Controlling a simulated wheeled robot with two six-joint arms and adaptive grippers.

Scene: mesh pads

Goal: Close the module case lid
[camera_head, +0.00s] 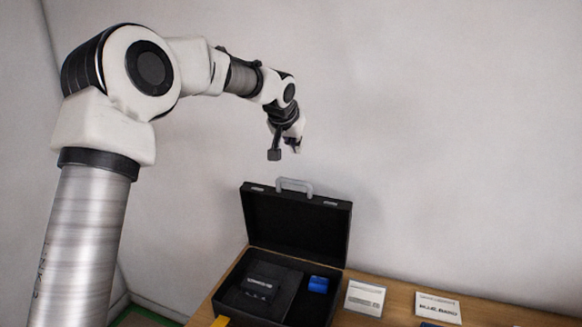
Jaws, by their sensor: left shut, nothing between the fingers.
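The module case is a black case with its lid (296,222) standing open, upright and leaning back toward the wall. A grey handle (294,186) sits on the lid's top edge between two silver latches. The case's base (315,304) holds a dark module (260,284) at left and a blue block (318,285) at right. My left gripper (293,148) is in the air above and behind the lid, shut and empty, apart from the case. The fingers are small and partly hidden by the wrist. My right gripper is not in view.
The case stands on a wooden table (396,300). Right of it lie a pale card or box (365,298) and a white card with dark lettering (438,308). A bare wall (440,130) rises behind the table.

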